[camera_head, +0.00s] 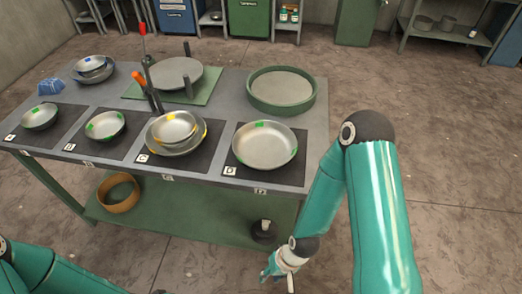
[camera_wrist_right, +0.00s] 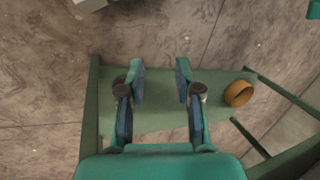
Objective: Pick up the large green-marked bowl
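The large green-marked bowl (camera_head: 265,148) sits on the dark mat marked D, at the table's front right in the head view. It is a wide, shallow metal bowl with green marks on its rim. My right gripper (camera_head: 280,278) hangs low in front of the table, below and apart from the bowl. In the right wrist view the right gripper (camera_wrist_right: 160,82) is open, with its fingers apart and nothing between them. The bowl does not show in that view. My left arm enters at the bottom left of the head view; its gripper is out of view.
Smaller green-marked bowls sit on mat A (camera_head: 40,119) and mat B (camera_head: 105,126). Yellow-marked bowls (camera_head: 175,133) are stacked on mat C. A green-rimmed round tray (camera_head: 281,107) stands behind D. A wooden ring (camera_wrist_right: 238,93) lies on the lower shelf (camera_wrist_right: 160,115).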

